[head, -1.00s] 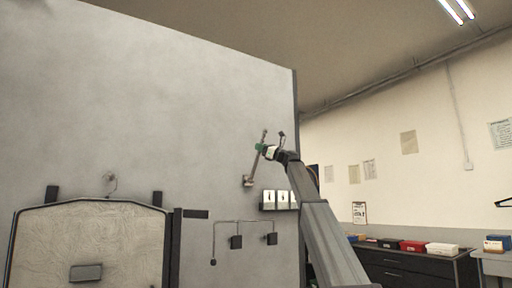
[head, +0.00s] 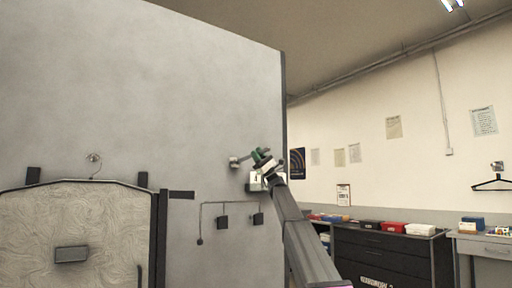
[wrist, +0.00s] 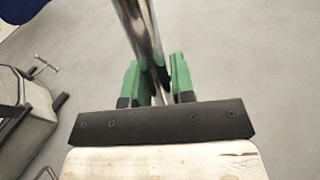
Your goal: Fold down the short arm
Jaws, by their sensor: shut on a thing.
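The short arm (head: 245,158) is a slim metal rod on a bracket (head: 234,162) on the grey wall panel. It sticks out to the right from the bracket, close to level and tilted slightly up. My gripper (head: 262,157), with green fingers, is at its outer end. In the wrist view the shiny rod (wrist: 140,28) runs down between the green fingers of my gripper (wrist: 156,82), which are shut on it. The rod's far end is hidden behind my gripper's dark crossbar.
White switch boxes (head: 254,180) sit just below my gripper, partly covered by my arm. A framed panel (head: 90,225) with a hanger above stands left. A dark drawer cabinet (head: 385,250) stands right.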

